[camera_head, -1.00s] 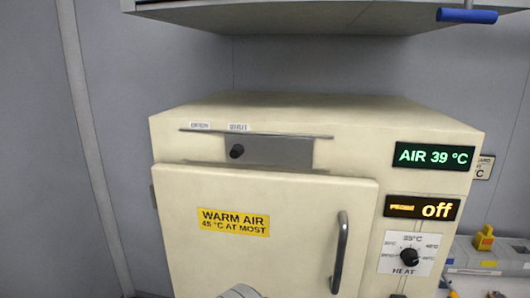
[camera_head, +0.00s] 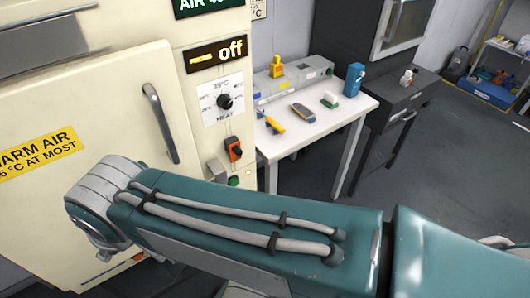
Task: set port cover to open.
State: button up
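The port cover (camera_head: 50,40) is a grey sliding plate in a slot near the top of the cream warm-air cabinet (camera_head: 120,75). Only its right part shows, at the upper left edge of the head view. Its black knob and the labels above it are out of frame now. My teal arm crosses the lower part of the view, with its grey joint in front of the cabinet door. My gripper is not in view, so I cannot see where it is relative to the cover.
The cabinet has a door handle (camera_head: 161,123), a heat dial (camera_head: 224,101), an orange-red switch (camera_head: 234,149) and a display reading off (camera_head: 216,53). A white table (camera_head: 336,118) with small tools stands to the right, then a dark cabinet. Grey floor lies open at right.

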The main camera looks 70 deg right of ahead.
aim_at(236, 152)
jog(key=z, duration=1.95)
jog(key=k+l+u, duration=0.1)
jog(key=k, duration=0.2)
jog(key=k+l+u, duration=0.1)
jog(key=k+l, duration=0.1)
jog(key=k, duration=0.05)
